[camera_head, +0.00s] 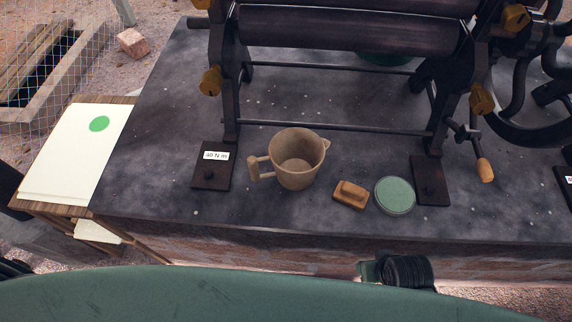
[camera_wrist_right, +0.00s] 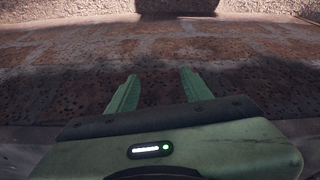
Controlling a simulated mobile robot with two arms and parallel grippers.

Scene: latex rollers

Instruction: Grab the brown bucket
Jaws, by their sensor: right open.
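The brown bucket (camera_head: 297,160) stands upright on the dark stone tabletop, in front of the roller machine. It looks empty, with its handle to the left and a small spout at the upper right. My right gripper (camera_wrist_right: 160,88) shows in the right wrist view with two green fingers apart and nothing between them. It faces a rough brick surface, and the bucket is not in that view. In the head view part of my right arm (camera_head: 400,270) shows at the table's front edge, below the bucket. My left gripper is not seen.
A brown brush-like block (camera_head: 350,194) and a round green-topped tin (camera_head: 395,195) sit right of the bucket. The black roller machine (camera_head: 345,32) stands behind, its feet on both sides. A side table with a white sheet (camera_head: 75,155) is at left.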

